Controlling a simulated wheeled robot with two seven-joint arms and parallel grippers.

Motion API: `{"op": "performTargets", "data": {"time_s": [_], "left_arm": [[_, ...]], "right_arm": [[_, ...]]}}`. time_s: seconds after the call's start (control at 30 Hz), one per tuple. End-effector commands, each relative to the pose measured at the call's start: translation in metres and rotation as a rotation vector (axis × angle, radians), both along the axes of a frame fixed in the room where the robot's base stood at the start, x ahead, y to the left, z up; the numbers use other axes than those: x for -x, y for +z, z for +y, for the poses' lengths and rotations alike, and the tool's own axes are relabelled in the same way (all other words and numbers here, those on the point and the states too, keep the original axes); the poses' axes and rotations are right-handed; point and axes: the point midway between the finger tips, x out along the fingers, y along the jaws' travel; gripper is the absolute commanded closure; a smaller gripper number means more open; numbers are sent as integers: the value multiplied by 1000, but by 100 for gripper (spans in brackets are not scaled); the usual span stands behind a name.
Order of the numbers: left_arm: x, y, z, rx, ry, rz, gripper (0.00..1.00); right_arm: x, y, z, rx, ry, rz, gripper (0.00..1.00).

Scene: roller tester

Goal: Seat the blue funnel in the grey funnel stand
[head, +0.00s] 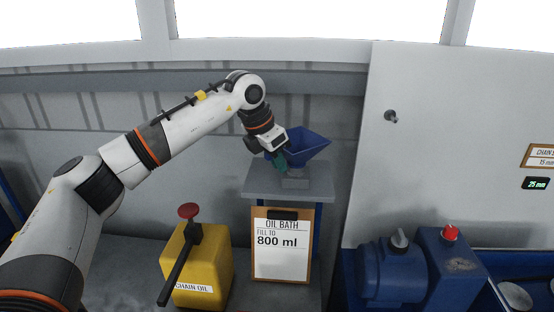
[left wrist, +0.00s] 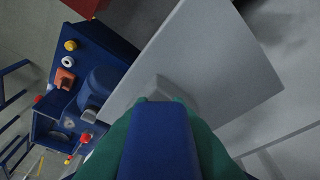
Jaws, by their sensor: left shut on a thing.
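The blue funnel (head: 308,146) is wide-mouthed and held above the grey pedestal in the head view. My left gripper (head: 280,160) has green fingers and is shut on the funnel's left side. In the left wrist view a blue part of the funnel (left wrist: 158,148) sits between the green fingers. The grey funnel stand (head: 295,182) appears as a small block on the pedestal top, below the funnel. In the left wrist view the stand (left wrist: 157,88) is partly hidden behind the funnel. I cannot tell whether the funnel touches the stand. My right gripper is not in view.
The grey pedestal top (head: 262,183) is otherwise bare. A clipboard (head: 281,250) reading "OIL BATH fill to 800 ml" leans in front of it. A yellow chain oil can (head: 205,270) with a red knob stands left. Blue machinery (head: 452,268) is at the right.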

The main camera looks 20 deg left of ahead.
Motion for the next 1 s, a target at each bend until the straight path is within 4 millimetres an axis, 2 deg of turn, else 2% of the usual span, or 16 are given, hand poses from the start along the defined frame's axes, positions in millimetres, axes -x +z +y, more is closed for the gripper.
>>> {"op": "performTargets", "data": {"time_s": [0.2,0.23,0.37,0.4,0.77,0.87,1.0], "left_arm": [[0,-6,0,1,0,-1,100],[0,-6,0,1,0,-1,82],[0,-6,0,0,0,0,61],[0,-6,0,0,0,0,59],[2,0,2,0,0,-1,59],[6,13,5,0,1,-4,59],[16,40,12,1,2,-4,59]], "right_arm": [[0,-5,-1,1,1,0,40],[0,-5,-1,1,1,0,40],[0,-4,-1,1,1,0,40],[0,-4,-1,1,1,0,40],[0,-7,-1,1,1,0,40],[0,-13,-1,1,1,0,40],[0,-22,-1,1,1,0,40]]}}
